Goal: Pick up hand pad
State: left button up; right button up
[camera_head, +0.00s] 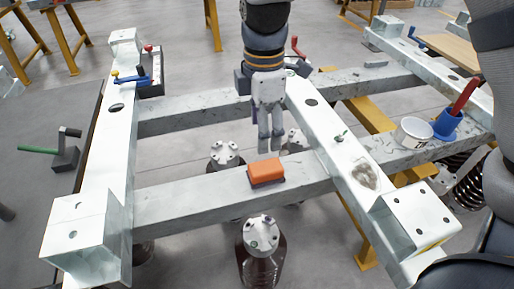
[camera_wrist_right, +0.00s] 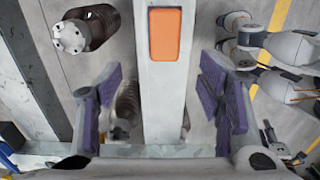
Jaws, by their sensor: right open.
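The hand pad (camera_head: 267,171) is an orange block with a dark base, lying on the front cross beam (camera_head: 215,196) of the grey metal frame. My right gripper (camera_head: 270,145) points down just behind and above the pad, apart from it. In the right wrist view, the pad (camera_wrist_right: 165,35) lies on the beam beyond the fingers, near the top edge. The purple-padded fingers of the right gripper (camera_wrist_right: 162,100) are spread wide on either side of the beam, with nothing between them but the view of the beam. My left gripper is not seen.
A white cup (camera_head: 413,133) and a blue holder with a red handle (camera_head: 448,122) stand on the beam at the right. Round isolators (camera_head: 262,236) stand below the frame. A box with handles (camera_head: 150,72) sits at the left rail. The beam beside the pad is clear.

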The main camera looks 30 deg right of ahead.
aim_at(266, 166)
jog(key=f, duration=0.3)
jog(key=f+b, duration=0.1)
jog(key=f, duration=0.3)
jog(key=s+f, duration=0.1)
jog(key=f, duration=0.3)
jog(key=shift+s+d+f, duration=0.1)
jog(key=shift+d+f, duration=0.15)
jog(key=shift+f, duration=0.2)
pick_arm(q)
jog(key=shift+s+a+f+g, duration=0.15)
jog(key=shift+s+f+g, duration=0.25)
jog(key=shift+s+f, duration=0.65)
pick_arm(e)
jog(key=shift+r, duration=0.1)
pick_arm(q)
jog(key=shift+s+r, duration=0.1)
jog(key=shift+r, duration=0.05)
pick_arm(e)
jog(key=c, duration=1.3)
